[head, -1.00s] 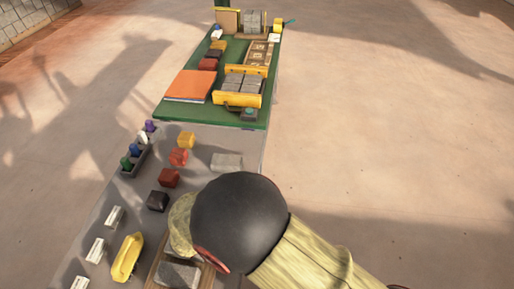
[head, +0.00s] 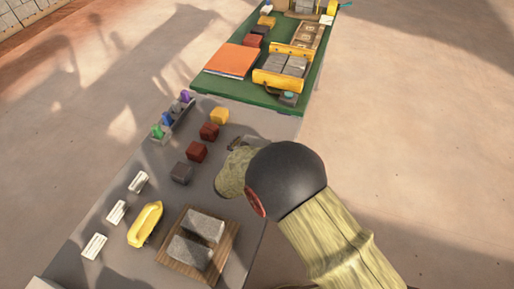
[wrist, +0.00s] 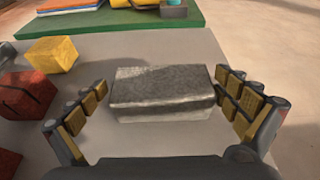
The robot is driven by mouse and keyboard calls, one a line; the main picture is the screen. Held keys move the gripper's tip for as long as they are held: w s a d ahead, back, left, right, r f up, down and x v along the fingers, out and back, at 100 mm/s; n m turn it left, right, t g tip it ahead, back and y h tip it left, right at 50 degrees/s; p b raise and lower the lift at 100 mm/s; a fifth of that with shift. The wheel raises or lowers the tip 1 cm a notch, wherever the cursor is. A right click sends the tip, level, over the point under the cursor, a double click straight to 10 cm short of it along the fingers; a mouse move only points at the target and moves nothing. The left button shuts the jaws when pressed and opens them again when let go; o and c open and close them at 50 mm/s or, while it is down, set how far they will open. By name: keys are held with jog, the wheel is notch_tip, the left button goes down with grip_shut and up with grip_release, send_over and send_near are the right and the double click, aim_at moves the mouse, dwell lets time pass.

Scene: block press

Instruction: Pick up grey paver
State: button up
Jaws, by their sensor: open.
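A grey paver (wrist: 163,95) lies flat on the grey table top in the wrist view, with its long side running left to right. My gripper (wrist: 161,84) is open, with one finger on each side of the paver's ends and a gap visible at both. Nothing is held. In the head view my arm and gripper (head: 237,146) cover most of this paver. Two other grey pavers, a rear one (head: 205,227) and a front one (head: 189,252), lie on a wooden board (head: 222,259) nearer to me.
A yellow block (wrist: 52,54) and a red block (wrist: 27,94) stand left of the left finger. Beyond is a green surface (wrist: 120,31) with a yellow-ended rack (head: 270,79) of grey blocks.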

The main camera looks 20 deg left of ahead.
aim_at(260, 139)
jog(key=b+x, duration=0.2)
jog(key=x, duration=0.3)
jog(key=shift+d+f, duration=0.1)
jog(key=c, duration=0.3)
jog(key=c, duration=1.4)
jog(key=shift+w+r, duration=0.1)
jog(key=shift+r, duration=0.1)
jog(key=shift+c, duration=0.5)
jog(key=shift+r, duration=0.1)
